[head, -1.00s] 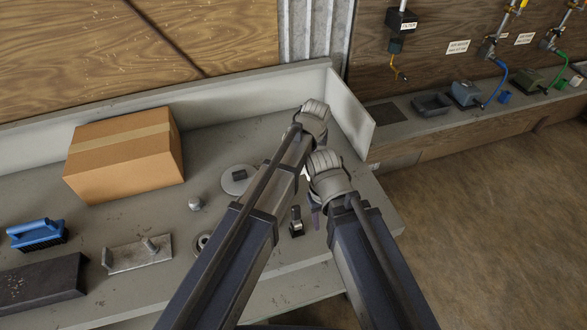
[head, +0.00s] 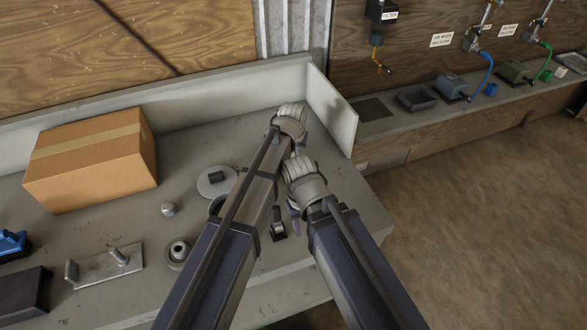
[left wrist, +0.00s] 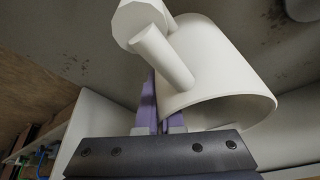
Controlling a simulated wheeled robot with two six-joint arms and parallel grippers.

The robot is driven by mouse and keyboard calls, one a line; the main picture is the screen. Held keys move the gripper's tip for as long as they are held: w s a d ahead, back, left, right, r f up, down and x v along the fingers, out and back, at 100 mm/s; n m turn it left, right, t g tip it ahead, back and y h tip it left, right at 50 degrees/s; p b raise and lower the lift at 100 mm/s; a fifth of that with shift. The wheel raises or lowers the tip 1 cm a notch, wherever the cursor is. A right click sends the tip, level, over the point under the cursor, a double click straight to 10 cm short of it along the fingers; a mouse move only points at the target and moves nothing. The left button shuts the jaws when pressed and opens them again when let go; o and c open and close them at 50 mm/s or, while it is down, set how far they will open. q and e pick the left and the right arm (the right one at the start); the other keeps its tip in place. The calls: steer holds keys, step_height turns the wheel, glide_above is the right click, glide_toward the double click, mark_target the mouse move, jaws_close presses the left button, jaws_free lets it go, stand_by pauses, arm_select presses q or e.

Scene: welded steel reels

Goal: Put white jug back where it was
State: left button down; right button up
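In the head view the left gripper (head: 297,140) is over the right end of the bench; the jug is hidden behind the arms there. My right gripper (head: 294,208) points down just in front of it, its finger gap not clear.
The bench (head: 100,215) carries a cardboard box (head: 90,160), a round grey disc (head: 216,182), a small knob (head: 168,209), a ring-shaped part (head: 178,254), a metal plate with posts (head: 105,264) and a small dark clamp-like item (head: 278,230). A raised end panel (head: 332,112) closes the right side.

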arm_select(q)
steer(key=shift+f, duration=0.2)
arm_select(e)
steer(key=shift+f, duration=0.15)
arm_select(q)
step_height(320, 180, down, 4)
steer(key=b, duration=0.3)
steer(key=shift+b, duration=0.4)
arm_select(e)
step_height(320, 180, down, 4)
steer(key=shift+r, duration=0.1)
arm_select(q)
steer(key=shift+r, duration=0.2)
arm_select(e)
steer(key=shift+r, duration=0.1)
arm_select(q)
steer(key=shift+f, duration=0.1)
steer(key=c, duration=1.5)
jaws_free()
steer(key=shift+f, duration=0.1)
arm_select(e)
steer(key=shift+f, duration=0.2)
arm_select(q)
steer(key=o, duration=0.4)
steer(key=shift+o, duration=0.2)
arm_select(e)
steer(key=shift+r, duration=0.1)
